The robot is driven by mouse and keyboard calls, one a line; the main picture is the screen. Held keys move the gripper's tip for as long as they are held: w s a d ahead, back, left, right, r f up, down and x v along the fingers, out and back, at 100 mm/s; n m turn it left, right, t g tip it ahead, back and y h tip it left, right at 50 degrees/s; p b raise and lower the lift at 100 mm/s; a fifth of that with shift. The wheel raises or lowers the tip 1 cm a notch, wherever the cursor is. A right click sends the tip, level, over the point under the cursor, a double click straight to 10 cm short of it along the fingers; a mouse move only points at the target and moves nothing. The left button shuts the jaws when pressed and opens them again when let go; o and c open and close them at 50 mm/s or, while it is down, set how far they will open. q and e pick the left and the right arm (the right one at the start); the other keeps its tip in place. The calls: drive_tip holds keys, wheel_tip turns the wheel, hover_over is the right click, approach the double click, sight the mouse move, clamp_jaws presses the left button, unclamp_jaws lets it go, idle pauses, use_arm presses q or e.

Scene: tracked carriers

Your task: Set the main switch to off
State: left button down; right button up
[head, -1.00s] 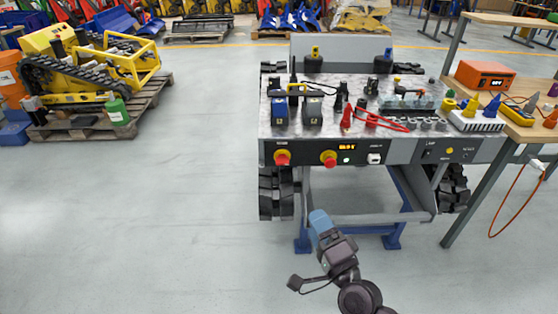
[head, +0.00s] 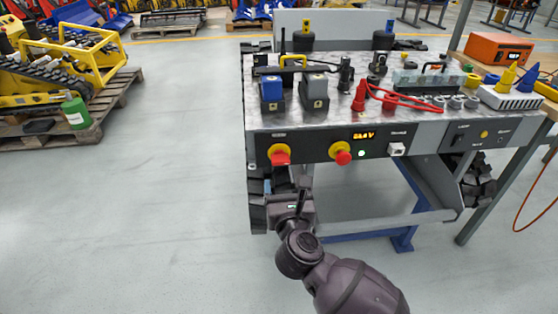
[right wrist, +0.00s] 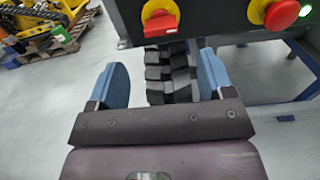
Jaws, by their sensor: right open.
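The main switch (head: 280,155), a red handle on a yellow round plate, is at the left end of the carrier's dark front panel (head: 312,148). In the right wrist view the switch (right wrist: 160,20) is at the top centre, its red handle lying roughly crosswise. I cannot read its markings. My right gripper (head: 293,189) is just below the switch, apart from it. In the right wrist view the gripper (right wrist: 162,82) has its two blue fingers spread wide with nothing between them. My left gripper is out of view.
A red mushroom button (head: 343,157) on a yellow ring sits right of the switch, beside a lit green lamp (head: 361,153) and an amber display (head: 363,135). A black track (right wrist: 170,75) is behind my fingers. Red cables (head: 400,99) lie on the carrier top.

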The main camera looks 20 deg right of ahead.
sight(281, 162)
drive_tip(key=b+x, duration=0.2)
drive_tip(key=x, duration=0.6)
drive_tip(key=shift+w+d+f, duration=0.1)
drive_tip(key=shift+w+f, duration=0.05)
drive_tip(key=shift+f, duration=0.05)
drive_tip(key=shift+w+d+r, duration=0.15)
drive_tip(key=shift+w+d, duration=0.05)
drive_tip(key=shift+w, duration=0.45)
drive_tip(key=shift+r, duration=0.1)
drive_tip(key=c, duration=0.9)
